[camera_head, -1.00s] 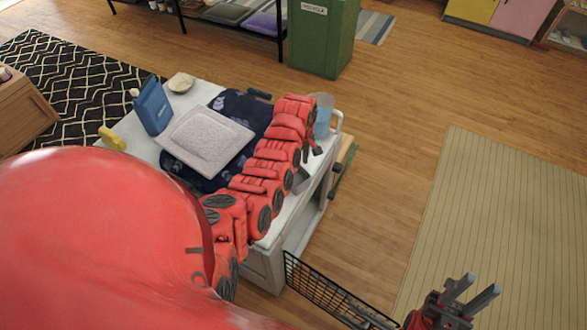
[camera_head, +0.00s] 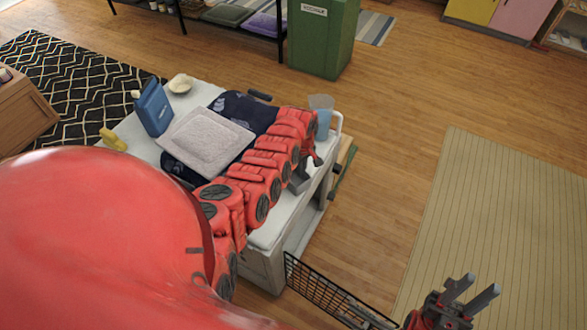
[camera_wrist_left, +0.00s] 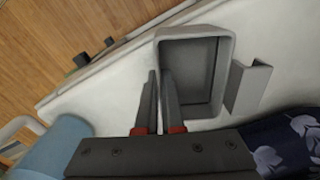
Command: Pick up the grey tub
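The grey tub (camera_wrist_left: 190,105) shows in the left wrist view as an open rectangular box on the white top of the cart (camera_wrist_left: 110,95). My left gripper (camera_wrist_left: 159,75) is at the tub's left wall, one finger on the outer side and one on the inner side. The fingers are close together with the wall between them, and look shut on it. In the head view the tub (camera_head: 299,183) is mostly hidden behind my red left arm. I cannot tell whether it is off the surface. My right gripper (camera_head: 471,290) is open and empty, over the floor at the lower right.
A grey angled piece (camera_wrist_left: 247,87) stands right of the tub. A blue cup (camera_head: 323,122) is near the cart's far corner. A dark blue patterned cloth (camera_head: 258,113), grey cushion (camera_head: 207,142), blue box (camera_head: 153,107), bowl (camera_head: 181,84) and yellow item (camera_head: 113,139) are also on the cart.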

